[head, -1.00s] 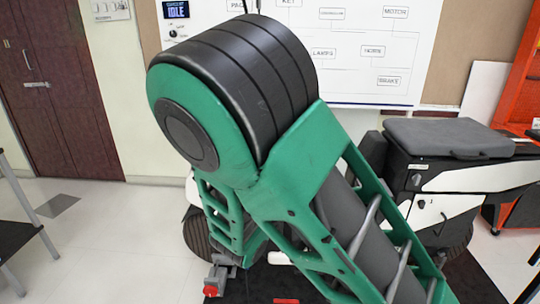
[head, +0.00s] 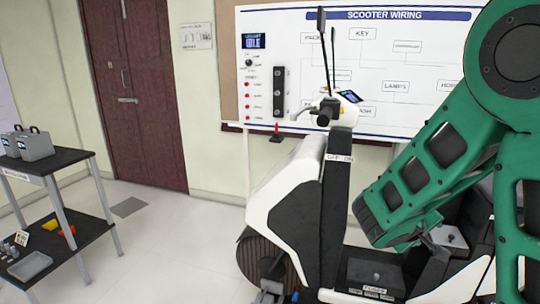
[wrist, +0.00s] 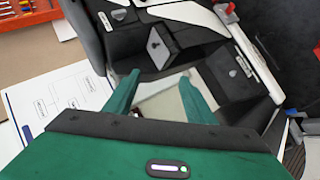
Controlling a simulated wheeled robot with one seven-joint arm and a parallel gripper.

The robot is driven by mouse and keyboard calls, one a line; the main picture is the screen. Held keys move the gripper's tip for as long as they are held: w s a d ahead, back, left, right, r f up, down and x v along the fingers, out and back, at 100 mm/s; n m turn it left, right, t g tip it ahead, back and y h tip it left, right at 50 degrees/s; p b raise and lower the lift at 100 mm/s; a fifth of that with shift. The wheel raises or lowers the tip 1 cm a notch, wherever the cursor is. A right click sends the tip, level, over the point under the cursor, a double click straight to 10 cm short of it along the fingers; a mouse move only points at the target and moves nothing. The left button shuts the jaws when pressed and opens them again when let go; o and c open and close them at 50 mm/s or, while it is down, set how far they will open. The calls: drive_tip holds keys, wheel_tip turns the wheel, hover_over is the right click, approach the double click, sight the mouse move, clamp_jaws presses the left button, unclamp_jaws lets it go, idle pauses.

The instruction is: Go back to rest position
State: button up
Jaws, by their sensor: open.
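In the wrist view my gripper (wrist: 160,88) is open, its two green fingers apart. I see nothing held between them. A pale surface shows between the fingers, and black box-like parts (wrist: 160,45) of the scooter show beyond them. I cannot tell the gap to these parts. In the head view my green arm fills the right side and hangs over the scooter's middle. The white and black scooter (head: 285,205) stands upright at centre. My gripper's fingertips are not clear in the head view.
A black two-shelf cart (head: 60,165) at left bears grey cases (head: 35,145) and, below, a grey tray (head: 30,265). A wiring board (head: 290,25) stands behind the scooter. Open floor (head: 165,240) lies between cart and scooter, before a brown door (head: 140,95).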

drive_tip(key=s+d+f+m+g+y, duration=0.1)
drive_tip(key=s+d+m+g+y, duration=0.15)
drive_tip(key=s, duration=0.45)
drive_tip(key=s+d+f+m+g+y, duration=0.2)
drive_tip(key=s+m+g, duration=0.15)
drive_tip(key=s, duration=0.45)
drive_tip(key=s+a+r+m+y, duration=0.1)
drive_tip(key=s+a+r+y, duration=0.1)
drive_tip(key=s, duration=0.5)
drive_tip(key=s+a+r+m+y, duration=0.2)
drive_tip(key=s+a+y, duration=0.1)
drive_tip(key=s, duration=0.5)
drive_tip(key=shift+a+r+g, duration=0.4)
drive_tip(key=shift+a, duration=0.45)
